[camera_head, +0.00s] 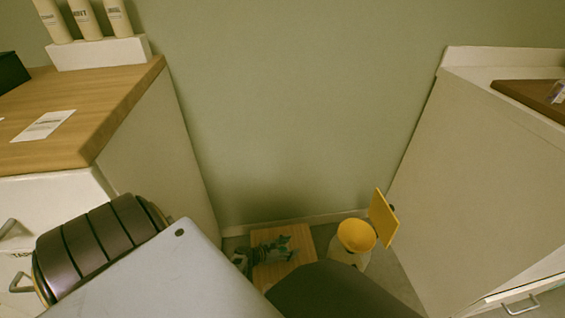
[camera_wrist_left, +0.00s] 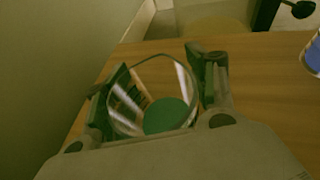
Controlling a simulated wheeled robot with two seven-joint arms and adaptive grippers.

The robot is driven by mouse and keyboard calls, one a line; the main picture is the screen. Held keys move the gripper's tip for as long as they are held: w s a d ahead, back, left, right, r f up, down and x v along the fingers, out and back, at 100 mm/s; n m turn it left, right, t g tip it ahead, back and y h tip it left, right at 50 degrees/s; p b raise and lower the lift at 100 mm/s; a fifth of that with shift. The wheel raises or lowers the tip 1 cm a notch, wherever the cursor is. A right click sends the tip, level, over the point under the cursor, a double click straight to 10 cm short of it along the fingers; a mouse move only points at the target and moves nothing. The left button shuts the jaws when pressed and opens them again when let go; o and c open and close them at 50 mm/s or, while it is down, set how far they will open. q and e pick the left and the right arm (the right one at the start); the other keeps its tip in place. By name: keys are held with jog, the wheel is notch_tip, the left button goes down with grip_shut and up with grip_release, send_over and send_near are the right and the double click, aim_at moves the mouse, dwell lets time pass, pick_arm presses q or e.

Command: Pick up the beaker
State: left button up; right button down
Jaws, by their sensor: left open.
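The beaker (camera_wrist_left: 155,120) is a clear glass vessel with a visible rim and a green area at its bottom. In the left wrist view it stands on a brown wooden surface (camera_wrist_left: 255,75), between the two fingers of my left gripper (camera_wrist_left: 160,72). The fingers are open on either side of it; contact is hard to tell. In the head view my left gripper (camera_head: 281,246) is small and low, over a wooden top (camera_head: 300,236). The beaker cannot be made out clearly there. My right gripper is not in view.
In the head view, a yellow-topped bin (camera_head: 356,236) and a yellow panel (camera_head: 383,217) are right of the wooden top. Cabinets flank it, with bottles (camera_head: 86,18) on the left one. A blue-topped object (camera_wrist_left: 313,55) sits at the wrist view's right edge.

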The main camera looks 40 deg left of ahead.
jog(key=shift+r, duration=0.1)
pick_arm(q)
jog(key=c, duration=0.9)
jog(key=shift+c, duration=0.2)
jog(key=shift+r, duration=0.2)
